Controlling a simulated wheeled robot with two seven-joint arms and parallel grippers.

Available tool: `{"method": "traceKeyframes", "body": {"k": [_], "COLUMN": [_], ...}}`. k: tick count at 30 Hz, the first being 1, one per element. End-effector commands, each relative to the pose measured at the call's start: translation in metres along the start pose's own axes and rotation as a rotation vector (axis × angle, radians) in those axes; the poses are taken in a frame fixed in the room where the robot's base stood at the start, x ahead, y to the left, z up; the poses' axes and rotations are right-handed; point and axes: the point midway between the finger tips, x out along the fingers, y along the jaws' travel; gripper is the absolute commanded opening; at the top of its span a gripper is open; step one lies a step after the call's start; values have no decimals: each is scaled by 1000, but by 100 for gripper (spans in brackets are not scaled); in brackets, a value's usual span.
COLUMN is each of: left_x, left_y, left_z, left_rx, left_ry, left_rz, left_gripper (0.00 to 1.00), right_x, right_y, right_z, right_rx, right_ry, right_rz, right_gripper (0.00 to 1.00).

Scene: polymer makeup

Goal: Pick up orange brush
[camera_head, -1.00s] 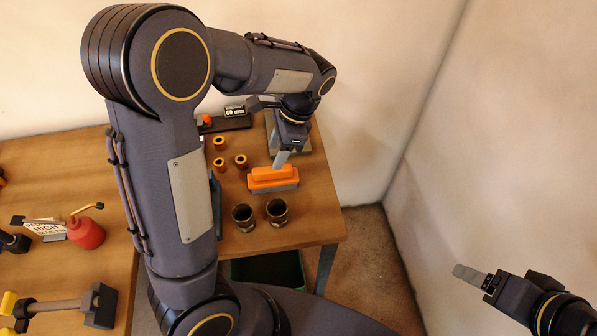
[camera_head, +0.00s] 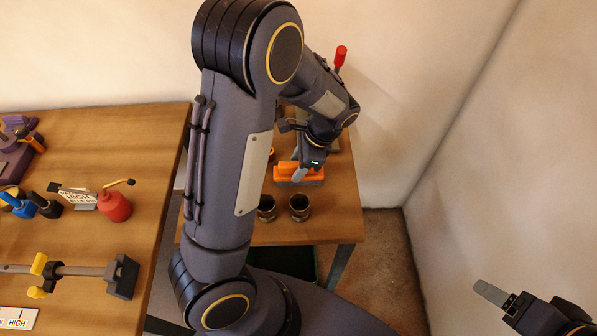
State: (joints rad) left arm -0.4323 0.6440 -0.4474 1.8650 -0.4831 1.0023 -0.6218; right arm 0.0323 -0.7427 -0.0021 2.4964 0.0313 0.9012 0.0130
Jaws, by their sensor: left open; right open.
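The orange brush (camera_head: 313,174) lies on the small wooden table, with an orange top over a grey lower part. My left gripper (camera_head: 299,173) reaches down to it from above, with a grey finger in front of the left half of the brush. It is open; its other finger is hidden, and I cannot tell whether it touches the brush. My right gripper (camera_head: 492,294) is open at the lower right, away from the tables; only one finger shows clearly.
Two dark metal cups (camera_head: 299,207) (camera_head: 266,208) stand in front of the brush. My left arm hides much of the small table (camera_head: 335,225). The left table (camera_head: 150,150) holds a red oil can (camera_head: 115,206), a clamp (camera_head: 122,276) and a sign (camera_head: 77,197). A wall stands at right.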

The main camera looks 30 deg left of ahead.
Motion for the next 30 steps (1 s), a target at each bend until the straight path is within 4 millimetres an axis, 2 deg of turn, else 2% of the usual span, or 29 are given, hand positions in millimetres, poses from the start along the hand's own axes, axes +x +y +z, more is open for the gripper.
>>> {"method": "traceKeyframes", "body": {"k": [23,30], "left_x": [4,4], "left_y": [0,0], "left_z": [-2,-2], "left_rx": [1,0], "left_ry": [0,0], "left_rz": [0,0], "left_gripper": [47,16], "right_x": [2,2], "right_y": [1,1], "right_z": [1,1], "right_rx": [0,0], "right_ry": [0,0], "right_rz": [0,0], "right_gripper": [72,72]}}
